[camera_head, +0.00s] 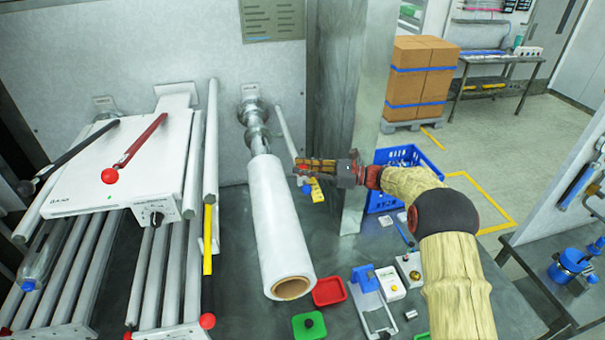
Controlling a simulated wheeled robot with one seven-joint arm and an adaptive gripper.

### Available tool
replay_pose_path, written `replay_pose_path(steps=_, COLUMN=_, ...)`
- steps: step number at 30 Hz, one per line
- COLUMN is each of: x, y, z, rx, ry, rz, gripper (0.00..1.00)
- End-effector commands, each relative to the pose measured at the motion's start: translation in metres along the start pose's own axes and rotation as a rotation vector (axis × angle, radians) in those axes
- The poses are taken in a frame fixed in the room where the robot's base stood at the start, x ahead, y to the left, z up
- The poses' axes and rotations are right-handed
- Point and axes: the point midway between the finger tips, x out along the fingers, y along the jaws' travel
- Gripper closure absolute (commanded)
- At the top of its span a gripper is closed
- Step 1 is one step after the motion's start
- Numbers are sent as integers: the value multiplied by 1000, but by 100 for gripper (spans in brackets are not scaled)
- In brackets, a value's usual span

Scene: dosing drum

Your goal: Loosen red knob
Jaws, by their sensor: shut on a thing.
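My gripper (303,165) is at the centre of the head view, with the arm reaching in from the lower right. Its fingers are at the lower end of a thin grey rod (284,132) and seem closed on it. One red ball knob (109,176) is on the end of a red lever (140,141) on the white machine at the left. Another red ball knob (207,321) is at the lower end of the rails. Both are well apart from my gripper.
A large white film roll (276,220) lies left of my gripper. Below are a red tray (329,291), a green tray (309,326) and a blue and white device (370,288). A blue crate (410,159) and a metal post (352,120) stand behind the arm.

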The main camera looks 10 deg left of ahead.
Motion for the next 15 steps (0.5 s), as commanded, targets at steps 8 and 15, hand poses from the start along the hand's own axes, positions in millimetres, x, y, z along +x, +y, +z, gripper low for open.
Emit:
replay_pose_path(steps=8, x=0, y=-2, z=-2, rx=-1, ry=-4, rz=176, gripper=100)
replay_pose_path(steps=15, x=0, y=-1, z=-1, rx=-1, ry=-7, rz=282, gripper=100)
